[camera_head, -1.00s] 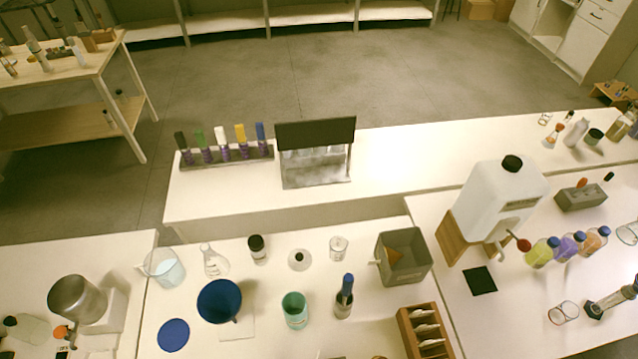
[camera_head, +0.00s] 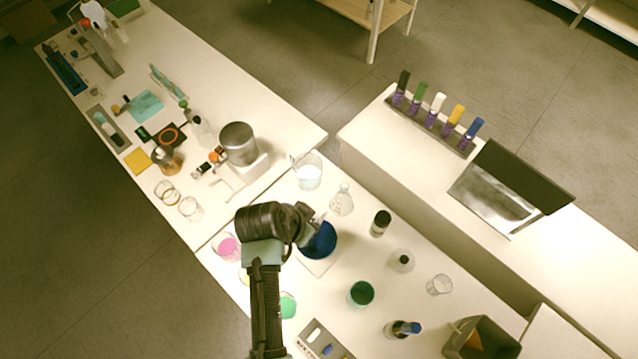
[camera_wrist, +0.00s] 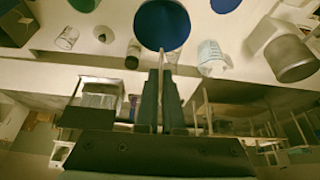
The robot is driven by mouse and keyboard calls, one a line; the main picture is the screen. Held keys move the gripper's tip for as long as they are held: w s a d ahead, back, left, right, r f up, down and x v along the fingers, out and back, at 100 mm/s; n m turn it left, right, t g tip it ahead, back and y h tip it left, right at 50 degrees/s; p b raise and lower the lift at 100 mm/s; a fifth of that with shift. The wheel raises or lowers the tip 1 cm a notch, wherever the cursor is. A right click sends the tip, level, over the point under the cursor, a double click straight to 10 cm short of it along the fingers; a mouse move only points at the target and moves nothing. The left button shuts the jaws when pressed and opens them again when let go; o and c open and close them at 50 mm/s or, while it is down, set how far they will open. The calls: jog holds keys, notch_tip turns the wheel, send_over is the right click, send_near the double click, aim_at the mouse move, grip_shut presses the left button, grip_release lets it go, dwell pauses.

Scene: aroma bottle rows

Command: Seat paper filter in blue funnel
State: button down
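The blue funnel (camera_head: 322,240) stands on the near bench, just right of my gripper (camera_head: 309,228) in the head view. In the wrist view the funnel (camera_wrist: 162,24) shows as a dark blue disc beyond the fingertips. My gripper (camera_wrist: 161,76) points towards it with its fingers close together. A thin pale strip shows along the narrow gap between the fingers. I cannot tell whether it is held paper or background. I cannot make out the paper filter for certain in either view.
A beaker (camera_head: 308,172) and a clear flask (camera_head: 342,201) stand close behind the funnel. A dark-capped bottle (camera_head: 380,223) and a green cup (camera_head: 361,293) stand to its right. A metal pot (camera_head: 239,143) on a white base is at the back left.

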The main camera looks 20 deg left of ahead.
jog(key=shift+s+f, duration=0.1)
jog(key=shift+f, duration=0.6)
notch_tip(320, 180, down, 12)
jog(key=b, duration=1)
jog(key=shift+r+b, duration=0.25)
jog(key=shift+b, duration=0.05)
jog(key=c, duration=1)
grip_release()
jog(key=shift+o, duration=0.2)
jog(key=b+v, duration=0.1)
jog(key=v, duration=1.2)
jog(key=shift+b, duration=0.35)
jog(key=shift+d, duration=0.1)
